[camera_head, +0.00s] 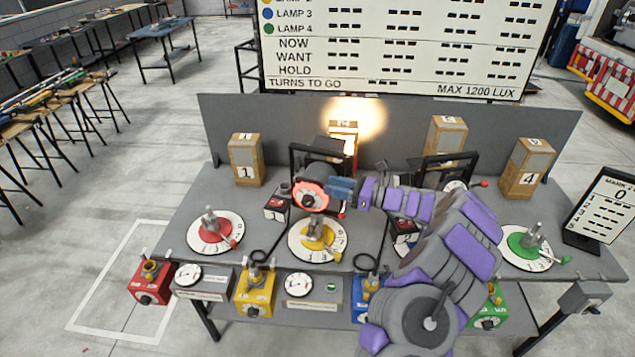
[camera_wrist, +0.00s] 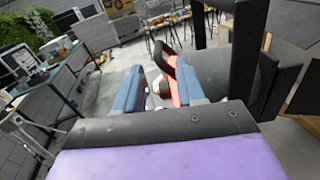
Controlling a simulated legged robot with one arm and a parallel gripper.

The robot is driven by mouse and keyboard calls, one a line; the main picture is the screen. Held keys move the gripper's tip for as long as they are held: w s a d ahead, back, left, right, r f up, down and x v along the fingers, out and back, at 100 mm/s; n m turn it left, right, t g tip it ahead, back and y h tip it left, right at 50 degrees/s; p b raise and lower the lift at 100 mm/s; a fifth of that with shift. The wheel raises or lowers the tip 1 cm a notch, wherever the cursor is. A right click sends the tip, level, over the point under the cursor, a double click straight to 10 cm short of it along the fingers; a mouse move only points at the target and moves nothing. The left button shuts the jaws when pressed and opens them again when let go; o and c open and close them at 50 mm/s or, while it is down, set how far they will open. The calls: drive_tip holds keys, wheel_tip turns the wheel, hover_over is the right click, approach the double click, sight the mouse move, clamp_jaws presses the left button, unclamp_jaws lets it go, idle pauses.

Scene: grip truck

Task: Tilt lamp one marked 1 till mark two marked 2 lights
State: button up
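The lamp marked 1 (camera_head: 320,173) is a dark lamp in a black frame on the bench, with a red-rimmed dial (camera_head: 310,196) on its side. My gripper (camera_head: 338,188) has blue fingers beside this dial. In the wrist view the fingers (camera_wrist: 158,88) are apart, with a red and black part (camera_wrist: 172,80) between or just beyond them; contact cannot be told. The wooden mark box 2 (camera_head: 343,131) stands behind the lamp, partly hidden. A bright warm glow falls on its top and the panel behind. Mark box 1 (camera_head: 245,160) stands at the left, without such a glow.
A second framed lamp (camera_head: 450,170) stands right of my arm. Mark box 4 (camera_head: 527,168) is at the right. Red (camera_head: 213,230), yellow (camera_head: 317,235) and green (camera_head: 528,245) dials line the bench front. A reading board (camera_head: 390,45) stands behind the bench; its values are unreadable.

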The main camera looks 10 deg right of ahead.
drive_tip(key=v, duration=0.9)
drive_tip(key=shift+d+f, duration=0.1)
drive_tip(key=shift+d, duration=0.05)
drive_tip(key=s+a+r+n+g+b, duration=0.1)
drive_tip(key=s+a+r+n+g, duration=0.25)
drive_tip(key=a, duration=0.35)
drive_tip(key=s+a+r+n+g+b, duration=0.1)
drive_tip(key=s+a+r+n+g, duration=0.2)
drive_tip(key=a, duration=0.5)
drive_tip(key=s+a+r+n+g, duration=0.25)
drive_tip(key=s+a+n, duration=0.2)
drive_tip(key=a, duration=0.25)
drive_tip(key=s+a+n+g+h+b, duration=0.2)
drive_tip(key=s+a+n+g+h, duration=0.3)
drive_tip(key=s, duration=0.6)
drive_tip(key=s+d+f+n+h+b, duration=0.1)
drive_tip(key=s+d+f+n+h, duration=0.2)
drive_tip(key=s, duration=0.4)
drive_tip(key=s+d+f+n+t+h+b, duration=0.1)
drive_tip(key=s+d+f+n+h, duration=0.2)
drive_tip(key=s, duration=0.5)
drive_tip(key=s+d+f+n+t+h+b, duration=0.1)
drive_tip(key=s+d+f+n+h, duration=0.2)
drive_tip(key=s, duration=0.5)
drive_tip(key=shift+d+f+n+h+b, duration=0.35)
drive_tip(key=shift+d+f+h, duration=0.15)
drive_tip(key=shift+d+f, duration=0.4)
